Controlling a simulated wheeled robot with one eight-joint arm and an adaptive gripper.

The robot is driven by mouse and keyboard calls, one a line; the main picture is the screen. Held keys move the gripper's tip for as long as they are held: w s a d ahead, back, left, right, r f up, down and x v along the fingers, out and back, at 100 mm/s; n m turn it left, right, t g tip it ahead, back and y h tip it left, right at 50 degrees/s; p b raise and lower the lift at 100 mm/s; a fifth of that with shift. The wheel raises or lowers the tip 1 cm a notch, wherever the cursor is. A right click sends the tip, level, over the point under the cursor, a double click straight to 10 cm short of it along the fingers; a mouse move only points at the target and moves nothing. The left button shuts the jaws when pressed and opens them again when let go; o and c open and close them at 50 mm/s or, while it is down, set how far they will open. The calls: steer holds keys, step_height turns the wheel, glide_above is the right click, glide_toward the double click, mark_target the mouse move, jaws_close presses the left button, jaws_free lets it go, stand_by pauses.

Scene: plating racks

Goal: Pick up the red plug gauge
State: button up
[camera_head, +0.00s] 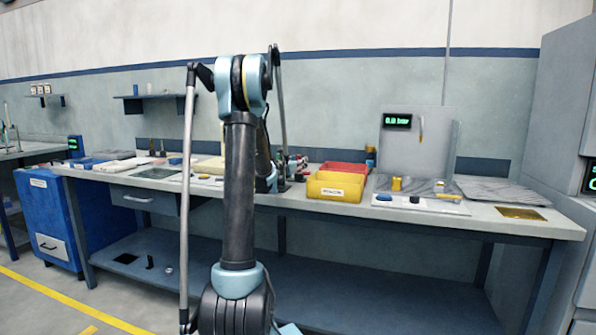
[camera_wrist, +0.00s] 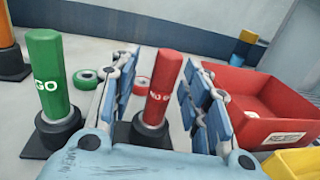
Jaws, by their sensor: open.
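The red plug gauge (camera_wrist: 162,85) stands upright in a dark base in the wrist view, with white lettering partly hidden on its side. My gripper (camera_wrist: 159,66) is open, with one blue-grey finger to the left of the red gauge and one to the right. The gauge shows in the gap between the fingers; contact cannot be told. A green plug gauge (camera_wrist: 48,75) marked GO stands in its own dark base left of my gripper. In the head view my arm hides most of the gripper and this part of the bench.
A yellow bin (camera_wrist: 295,163) is nearer. A green ring (camera_wrist: 85,79) and a red ring (camera_wrist: 141,85) lie behind the gauges. An orange cylinder (camera_wrist: 5,25) stands far left.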

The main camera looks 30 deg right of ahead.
steer(key=shift+d, duration=0.1)
steer(key=shift+c, duration=0.6)
jaws_close()
